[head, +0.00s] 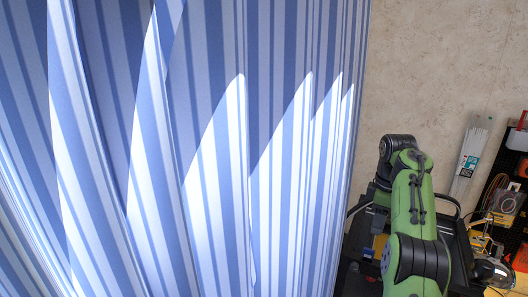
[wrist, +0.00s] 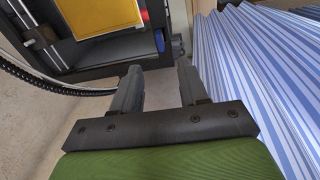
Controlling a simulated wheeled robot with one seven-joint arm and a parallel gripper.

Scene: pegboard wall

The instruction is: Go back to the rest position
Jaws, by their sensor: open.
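My gripper (wrist: 160,80) shows in the wrist view with its two dark fingers apart and nothing between them. Bare beige surface shows in the gap. My green arm with black joints (head: 412,210) is at the right of the head view, beside the striped curtain. I cannot make out the gripper's fingers in the head view. No other object is named by the task.
A blue-and-white striped curtain (head: 215,150) fills most of the head view and stands right of my gripper (wrist: 250,60). A black-framed machine with a yellow plate (wrist: 105,18) is beyond the fingers. A dark pegboard rack (head: 505,175) stands far right.

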